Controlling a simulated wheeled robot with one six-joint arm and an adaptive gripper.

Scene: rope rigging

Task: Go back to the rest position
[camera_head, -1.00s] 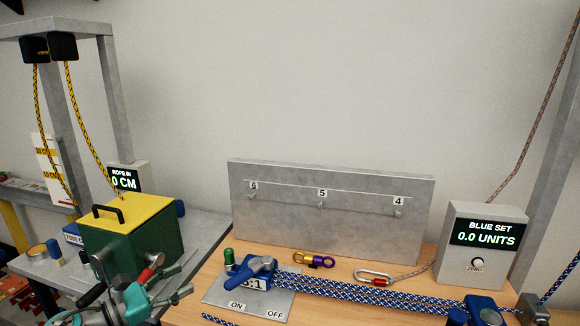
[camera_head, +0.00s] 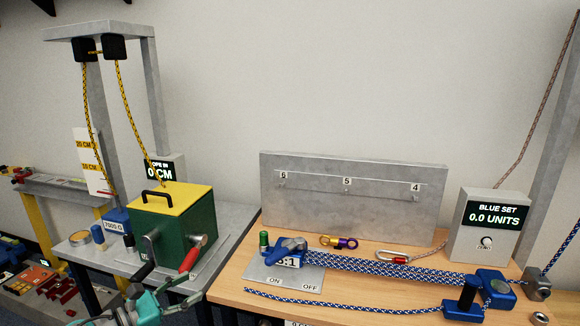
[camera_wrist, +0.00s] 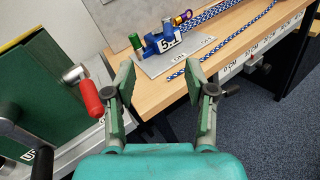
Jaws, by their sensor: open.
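My gripper (camera_wrist: 158,82) is open and empty in the wrist view, its two fingers spread apart in front of the wooden bench edge. In the head view only part of my teal gripper (camera_head: 140,308) shows at the bottom left, below the green box. The green box with a yellow lid (camera_head: 174,222) stands on the grey table, with a red-handled crank (camera_head: 190,258) on its front. The red handle (camera_wrist: 92,98) shows just left of my gripper in the wrist view.
The wooden bench (camera_head: 232,282) holds a blue rope pulley set (camera_head: 380,270), an ON/OFF plate (camera_head: 262,272), coloured links (camera_head: 338,242) and a "BLUE SET 0.0 UNITS" box (camera_head: 490,225). A grey panel (camera_head: 350,205) stands behind. Yellow ropes (camera_head: 125,100) hang from a grey frame (camera_head: 95,30).

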